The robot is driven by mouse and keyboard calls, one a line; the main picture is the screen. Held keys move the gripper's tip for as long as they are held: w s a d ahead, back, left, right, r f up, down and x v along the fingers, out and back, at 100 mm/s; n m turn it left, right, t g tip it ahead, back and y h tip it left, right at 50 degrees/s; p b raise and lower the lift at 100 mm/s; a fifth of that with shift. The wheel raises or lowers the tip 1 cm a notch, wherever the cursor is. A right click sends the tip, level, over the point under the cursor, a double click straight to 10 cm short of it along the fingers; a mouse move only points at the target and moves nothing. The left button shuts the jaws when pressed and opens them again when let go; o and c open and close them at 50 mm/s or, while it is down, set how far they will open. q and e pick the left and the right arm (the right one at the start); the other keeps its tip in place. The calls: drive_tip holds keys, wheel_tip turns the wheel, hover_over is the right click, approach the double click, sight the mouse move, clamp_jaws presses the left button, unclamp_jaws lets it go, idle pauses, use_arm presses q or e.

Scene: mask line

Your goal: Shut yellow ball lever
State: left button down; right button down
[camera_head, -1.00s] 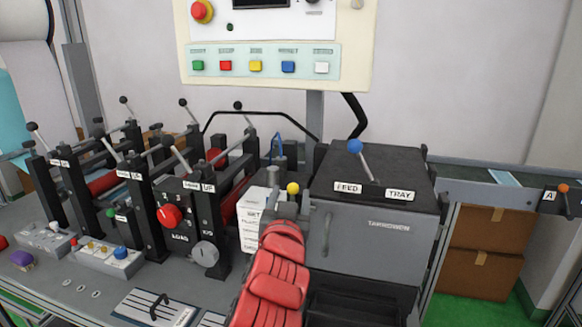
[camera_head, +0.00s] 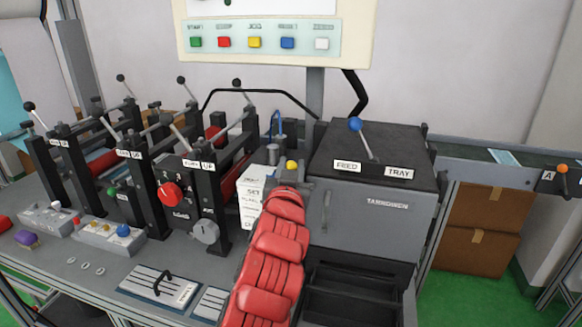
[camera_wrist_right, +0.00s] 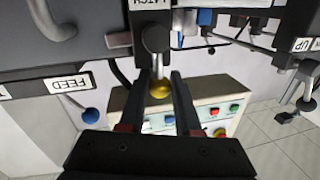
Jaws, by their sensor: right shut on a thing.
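The yellow ball lever (camera_head: 291,165) stands beside the left side of the dark feed box, its ball just beyond the end of my red right arm. In the right wrist view the yellow ball (camera_wrist_right: 160,90) hangs on a grey stem from a dark block. My right gripper (camera_head: 290,178) has its fingers on either side of this ball and is shut on it. The fingers also show in the right wrist view (camera_wrist_right: 160,82). In the head view my arm hides the lever's base. My left gripper is not in view.
The feed box with a blue ball lever (camera_head: 355,124) is just right of my arm. Black-knobbed levers and a red dial (camera_head: 171,194) stand to the left. A button panel (camera_head: 262,40) is above. An orange-knobbed lever (camera_head: 562,169) is far right.

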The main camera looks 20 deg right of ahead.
drive_tip(key=shift+s+d+f+m+b, duration=0.1)
drive_tip(key=shift+d+m+b, duration=0.05)
drive_tip(key=shift+m+b, duration=0.25)
drive_tip(key=c, duration=0.6)
unclamp_jaws()
drive_tip(key=shift+s, duration=0.1)
